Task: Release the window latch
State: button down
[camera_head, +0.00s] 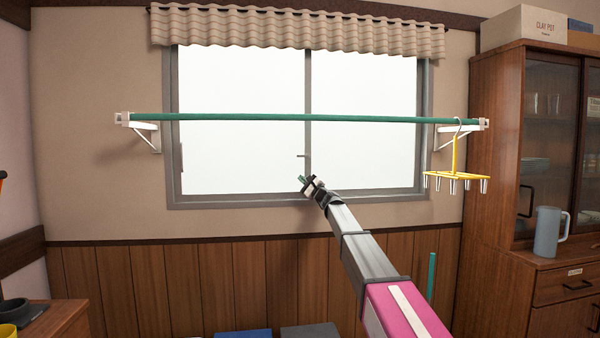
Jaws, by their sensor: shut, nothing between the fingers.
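The window (240,80) has two bright panes in a grey frame, with a vertical stile between them. The window latch (302,156) is a small dark piece sticking out to the left from this stile, at its lower part. My gripper (302,179) is shut and empty. In the picture it shows just below the latch, in front of the lower window frame. The gap in depth between gripper and latch cannot be told. My arm reaches up from the lower right.
A green pole (230,117) runs across the window on white brackets. A yellow clip hanger (457,177) hangs at its right end. A wooden cabinet (495,170) with a grey pitcher (547,232) stands at the right. A pleated valance (290,30) covers the window's top.

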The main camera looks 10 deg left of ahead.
jog(key=s+d+f, duration=0.1)
jog(key=s+f, duration=0.3)
jog(key=f, duration=0.1)
jog(key=shift+s+d, duration=0.35)
jog(key=shift+d, duration=0.05)
jog(key=shift+f, duration=0.1)
jog(key=s+d+f+n+g+h, duration=0.3)
jog(key=s+f, duration=0.3)
jog(key=f, duration=0.5)
jog(key=s+d+f+n+g+h, duration=0.2)
jog(key=s+d+f+n, duration=0.15)
jog(key=s+f, duration=0.55)
jog(key=s+d+f+n+g+h, duration=0.3)
jog(key=s+d+f, duration=0.1)
jog(key=f, duration=0.9)
jog(key=s+d+f+n+g+h, duration=0.2)
jog(key=s+d+f+h, duration=0.3)
jog(key=s+d+f, duration=0.4)
jog(key=s+d+f+n+g+h, duration=0.1)
jog(key=s+d+f+g+h, duration=0.2)
jog(key=s+d+f, duration=0.7)
jog(key=s+d+h, duration=0.2)
jog(key=s, duration=0.4)
jog(key=shift+f+n+g+h, duration=0.15)
jog(key=shift+n+g+h, duration=0.15)
jog(key=shift+n+h, duration=0.1)
jog(key=c, duration=1.8)
grip_release()
